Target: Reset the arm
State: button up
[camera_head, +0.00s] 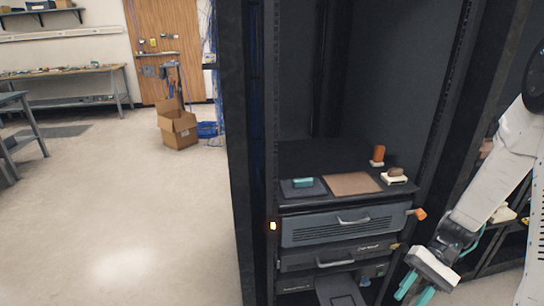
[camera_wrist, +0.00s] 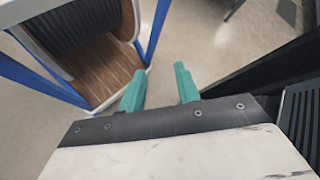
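My gripper (camera_head: 415,287) is at the lower right of the head view, in front of the right side of the black rack (camera_head: 240,150). Its two teal fingers are apart with nothing between them. The fingers also show in the wrist view (camera_wrist: 160,88), spread over open floor. My white arm comes in from the right edge and reaches down to the gripper.
The rack shelf (camera_head: 300,203) holds a teal block (camera_head: 302,182), a brown mat (camera_head: 352,184) and small orange and brown pieces. Units with handles (camera_head: 345,228) sit below. A cardboard box (camera_head: 177,125) stands on the floor at left. The floor (camera_head: 120,210) left of the rack is clear.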

jog(key=s+a+r+n+t+h, duration=0.1)
jog(key=s+a+r+t+h, duration=0.1)
jog(key=r, duration=0.6)
jog(key=s+a+r+n+t+h, duration=0.1)
jog(key=s+r+n+t+h, duration=0.1)
jog(key=s+r, duration=0.4)
jog(key=s+a+r+n+t+h, duration=0.1)
jog(key=s+r+t+h, duration=0.3)
jog(key=r, duration=0.7)
jog(key=shift+s+a+r+n+h, duration=0.4)
jog(key=shift+a+h, duration=0.2)
jog(key=shift+a, duration=0.2)
